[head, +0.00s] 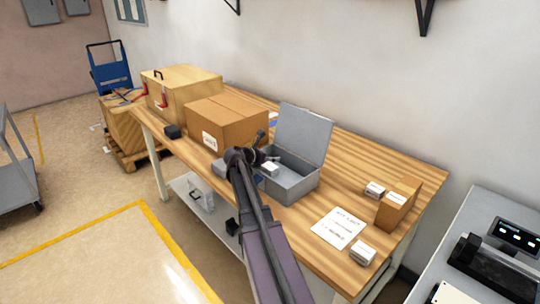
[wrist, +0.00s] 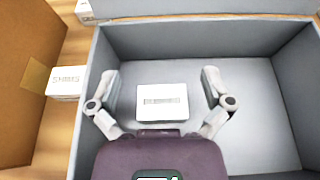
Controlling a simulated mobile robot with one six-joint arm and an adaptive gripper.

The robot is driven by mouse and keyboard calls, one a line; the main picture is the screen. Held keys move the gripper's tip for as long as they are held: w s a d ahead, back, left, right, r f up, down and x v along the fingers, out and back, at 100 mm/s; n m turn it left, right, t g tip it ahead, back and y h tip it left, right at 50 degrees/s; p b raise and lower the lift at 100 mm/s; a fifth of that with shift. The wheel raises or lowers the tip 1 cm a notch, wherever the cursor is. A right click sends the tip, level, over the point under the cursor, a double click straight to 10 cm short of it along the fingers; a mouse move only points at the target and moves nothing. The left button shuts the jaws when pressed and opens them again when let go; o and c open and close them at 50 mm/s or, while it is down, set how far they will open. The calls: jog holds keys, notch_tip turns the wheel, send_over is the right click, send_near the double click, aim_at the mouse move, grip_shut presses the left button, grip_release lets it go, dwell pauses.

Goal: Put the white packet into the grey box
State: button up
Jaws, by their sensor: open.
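My gripper (wrist: 162,88) is open above the box, one finger on each side of the packet, with a visible gap on both sides.
A cardboard box (head: 228,121) stands left of the grey box, with a wooden case (head: 182,88) beyond it. A white sheet (head: 339,228), small white packets (head: 362,252) and a brown carton (head: 397,206) are on the table's right. The raised lid (head: 303,133) stands behind my gripper.

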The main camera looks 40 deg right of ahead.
jog(key=shift+s+a+p, duration=0.15)
jog(key=shift+s+p, duration=0.25)
jog(key=shift+s, duration=0.05)
jog(key=shift+w+a+r+p, duration=0.1)
jog(key=shift+a+p, duration=0.05)
jog(key=shift+p, duration=0.15)
jog(key=p+v, duration=0.1)
jog(key=v, duration=0.2)
jog(key=p+v, duration=0.1)
jog(key=v, duration=0.2)
jog(key=p+v, duration=0.2)
jog(key=v, duration=0.1)
jog(key=shift+w+a+r, duration=0.1)
jog(key=shift+w+r, duration=0.2)
jog(key=shift+r, duration=0.15)
jog(key=shift+v, duration=0.95)
jog(key=shift+f, duration=0.1)
jog(key=s+a+f+m+y+p, duration=0.1)
jog(key=s+a+m+y+p, duration=0.2)
jog(key=a, duration=0.7)
jog(key=s+a+m+y+p, duration=0.3)
jog(key=s+a+m+y, duration=0.3)
jog(key=a+m, duration=0.3)
jog(key=s+a+f+m+g+y+p, duration=0.1)
jog(key=s+a+m+y+p, duration=0.2)
jog(key=s+a+m, duration=0.4)
jog(key=a+y, duration=0.1)
jog(key=a, duration=0.5)
jog(key=shift+a+f+y, duration=0.2)
jog(key=shift+f+y, duration=0.2)
